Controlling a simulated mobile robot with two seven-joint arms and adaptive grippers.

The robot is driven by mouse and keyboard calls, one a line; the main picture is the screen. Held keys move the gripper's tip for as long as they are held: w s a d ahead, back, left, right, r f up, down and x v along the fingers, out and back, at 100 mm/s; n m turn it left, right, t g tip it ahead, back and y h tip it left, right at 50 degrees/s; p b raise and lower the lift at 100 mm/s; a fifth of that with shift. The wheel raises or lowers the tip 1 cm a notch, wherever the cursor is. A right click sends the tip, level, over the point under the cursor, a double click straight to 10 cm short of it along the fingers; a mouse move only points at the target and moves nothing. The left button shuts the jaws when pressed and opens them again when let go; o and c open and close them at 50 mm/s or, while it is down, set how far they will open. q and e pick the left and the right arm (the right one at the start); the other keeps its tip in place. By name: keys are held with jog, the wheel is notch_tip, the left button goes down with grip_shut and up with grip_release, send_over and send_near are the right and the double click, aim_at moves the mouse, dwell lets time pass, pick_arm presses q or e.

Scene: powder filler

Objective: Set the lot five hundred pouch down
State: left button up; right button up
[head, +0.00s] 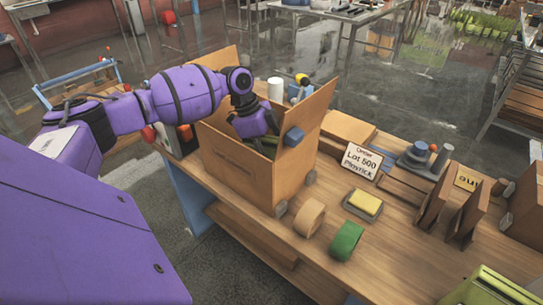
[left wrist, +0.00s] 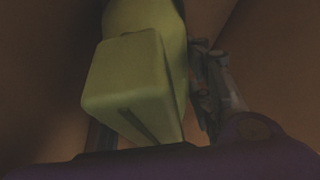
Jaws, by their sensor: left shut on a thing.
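My left gripper (head: 262,137) reaches down into an open cardboard box (head: 238,167) on the wooden table. In the left wrist view it is shut on a yellow-green pouch (left wrist: 122,72) with a block-like end and a dark line down its face. One finger (left wrist: 213,92) shows along the pouch's right side. Brown box walls surround the pouch. The box floor and any contact with it are hard to tell. In the head view the box walls and gripper mostly hide the pouch. My right gripper is not in view.
A tan tape roll (head: 309,217), a green roll (head: 346,241) and a yellow sponge-like block (head: 366,204) lie in front. Raised box flaps surround my left wrist.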

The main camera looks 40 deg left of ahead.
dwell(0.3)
pick_arm(q)
jog(key=o, duration=1.4)
jog(key=shift+f, duration=0.1)
jog(key=v, duration=1.2)
